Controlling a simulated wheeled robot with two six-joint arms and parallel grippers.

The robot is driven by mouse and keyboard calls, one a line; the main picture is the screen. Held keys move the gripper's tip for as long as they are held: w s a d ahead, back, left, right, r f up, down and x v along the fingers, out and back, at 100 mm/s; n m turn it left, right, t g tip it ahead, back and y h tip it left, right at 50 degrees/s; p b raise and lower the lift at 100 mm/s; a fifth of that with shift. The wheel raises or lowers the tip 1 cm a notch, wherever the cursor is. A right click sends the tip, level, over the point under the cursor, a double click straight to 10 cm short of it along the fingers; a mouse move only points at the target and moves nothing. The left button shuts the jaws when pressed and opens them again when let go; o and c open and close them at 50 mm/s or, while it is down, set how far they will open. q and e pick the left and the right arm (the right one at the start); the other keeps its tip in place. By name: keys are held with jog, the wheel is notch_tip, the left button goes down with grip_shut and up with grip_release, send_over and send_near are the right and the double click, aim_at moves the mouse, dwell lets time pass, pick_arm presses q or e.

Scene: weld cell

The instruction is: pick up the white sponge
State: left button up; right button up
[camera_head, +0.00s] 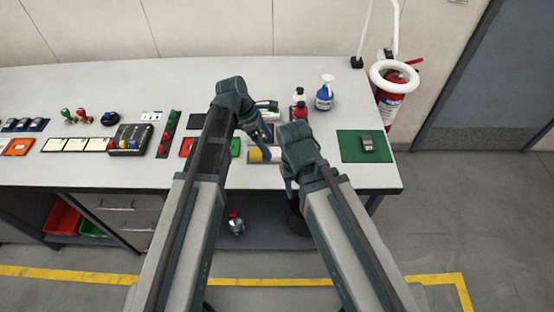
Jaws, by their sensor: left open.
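My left gripper (264,133) is over the bench, pointing down. It is open, with no object visible between its fingers. Just below it in the picture lies a yellow and white item (265,154), partly hidden by my arms. A small white and green item (267,105) lies behind the gripper. I cannot tell whether either one is the white sponge; no sponge is clearly recognisable. My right gripper (290,188) hangs near the front edge of the bench, mostly hidden by its own wrist, and its fingers cannot be made out.
The bench (90,85) holds a blue spray bottle (324,95), red bottles (299,104), a green mat (350,147) with a small grey device (367,144), and a control box (130,139) at left. A fire extinguisher (390,105) stands beyond the right end. The bench's back strip is clear.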

aim_at(276, 152)
pick_arm(q)
jog(key=b+x, duration=0.4)
jog(key=x, duration=0.1)
jog(key=shift+d+b, duration=0.3)
jog(key=shift+d, duration=0.1)
jog(key=shift+r, duration=0.1)
pick_arm(e)
notch_tip(276, 152, down, 4)
jog(key=shift+f, duration=0.2)
pick_arm(q)
jog(key=shift+c, duration=0.3)
